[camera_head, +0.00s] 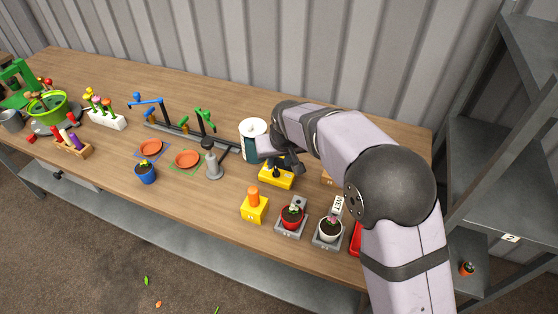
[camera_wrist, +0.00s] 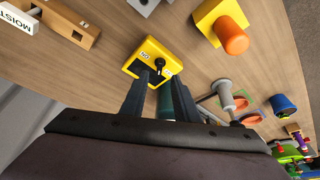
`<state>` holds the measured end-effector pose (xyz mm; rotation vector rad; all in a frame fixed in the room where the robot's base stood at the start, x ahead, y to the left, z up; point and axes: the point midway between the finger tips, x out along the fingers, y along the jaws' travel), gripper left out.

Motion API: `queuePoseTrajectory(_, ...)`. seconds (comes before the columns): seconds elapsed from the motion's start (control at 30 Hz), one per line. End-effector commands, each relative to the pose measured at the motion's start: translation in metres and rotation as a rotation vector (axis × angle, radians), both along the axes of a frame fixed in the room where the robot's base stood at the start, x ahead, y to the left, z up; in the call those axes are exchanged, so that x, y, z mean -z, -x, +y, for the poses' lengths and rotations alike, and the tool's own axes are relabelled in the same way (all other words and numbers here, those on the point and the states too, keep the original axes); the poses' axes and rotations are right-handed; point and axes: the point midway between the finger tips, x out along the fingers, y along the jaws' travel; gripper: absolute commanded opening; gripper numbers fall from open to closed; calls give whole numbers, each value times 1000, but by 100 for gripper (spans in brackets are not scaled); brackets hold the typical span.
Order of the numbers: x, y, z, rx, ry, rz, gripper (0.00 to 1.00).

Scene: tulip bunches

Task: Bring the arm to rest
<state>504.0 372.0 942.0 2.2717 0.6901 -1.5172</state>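My arm reaches in from the right in the head view and bends down toward the table. My gripper (camera_head: 286,164) is above or just behind a yellow switch box (camera_head: 276,178). The wrist view shows the two dark fingers of my gripper (camera_wrist: 160,84) apart, with nothing held between them. The yellow switch box (camera_wrist: 143,50) lies beyond the fingertips there, with a black lever and small white labels. I cannot tell whether a finger touches the box. A white and teal canister (camera_head: 253,130) stands just left of my gripper and is partly hidden by it.
A grey stand (camera_head: 213,165) is to the left. Metal shelves (camera_head: 510,165) rise at the right, near my arm.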

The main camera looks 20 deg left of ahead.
Motion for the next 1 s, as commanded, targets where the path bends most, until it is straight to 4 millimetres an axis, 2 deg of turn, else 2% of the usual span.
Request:
queuePoseTrajectory(0.23,-1,-1,-5,7,2,2,28)
queuePoseTrajectory(0.37,-4,-2,-32,39,15,17,28)
queuePoseTrajectory(0.47,-8,0,-73,88,33,41,28)
queuePoseTrajectory(0.57,-11,9,-129,156,57,80,28)
queuePoseTrajectory(0.67,-14,31,-191,238,80,127,28)
queuePoseTrajectory(0.7,-14,43,-215,272,87,149,28)
queuePoseTrajectory(0.8,-13,79,-270,353,104,202,28)
queuePoseTrajectory(0.9,-9,119,-312,426,114,256,28)
queuePoseTrajectory(1.0,-5,158,-340,487,118,303,28)
